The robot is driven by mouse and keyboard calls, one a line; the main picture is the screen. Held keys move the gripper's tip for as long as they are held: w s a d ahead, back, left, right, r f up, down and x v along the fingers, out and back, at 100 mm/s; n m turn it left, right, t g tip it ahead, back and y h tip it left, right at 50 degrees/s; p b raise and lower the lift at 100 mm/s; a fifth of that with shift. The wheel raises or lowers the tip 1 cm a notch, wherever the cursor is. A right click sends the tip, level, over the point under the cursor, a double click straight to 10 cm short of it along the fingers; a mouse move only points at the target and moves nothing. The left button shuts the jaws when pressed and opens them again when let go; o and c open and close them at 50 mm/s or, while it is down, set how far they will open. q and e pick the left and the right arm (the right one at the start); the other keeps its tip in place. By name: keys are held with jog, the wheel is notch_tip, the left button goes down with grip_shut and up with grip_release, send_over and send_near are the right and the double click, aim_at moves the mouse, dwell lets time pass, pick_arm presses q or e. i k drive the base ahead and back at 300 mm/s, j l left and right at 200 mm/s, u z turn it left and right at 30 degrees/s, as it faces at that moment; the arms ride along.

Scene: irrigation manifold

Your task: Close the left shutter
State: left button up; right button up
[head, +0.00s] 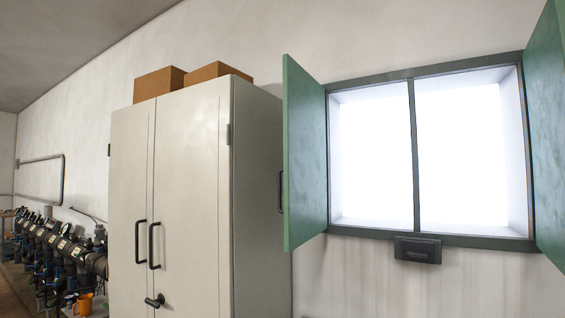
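The left shutter (305,155) is a green panel hinged on the left side of the window frame (420,74). It stands open, swung out from the wall into the room, with a dark handle (281,192) on its outer edge. The right shutter (545,130) is also green and stands open at the right edge of the view, partly cut off. The window (372,155) between them is bright white with a dark middle bar. A dark latch box (418,250) sits below the bottom of the frame. Neither of my grippers is in view.
A tall off-white cabinet (190,200) with shut doors stands just left of the left shutter. Two cardboard boxes (158,83) lie on top. Pipes and valves (62,245) run along the wall at far left, with an orange bucket (86,303).

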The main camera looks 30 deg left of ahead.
aim_at(305, 181)
jog(key=j, duration=0.55)
jog(key=k+j+z, duration=0.1)
jog(key=j, duration=0.4)
jog(key=k+j, duration=0.1)
jog(key=j, duration=0.45)
jog(key=j+z, duration=0.15)
jog(key=j, duration=0.4)
jog(key=k+j, duration=0.15)
jog(key=j, duration=0.35)
jog(key=k+j+z, duration=0.1)
jog(key=j, duration=0.4)
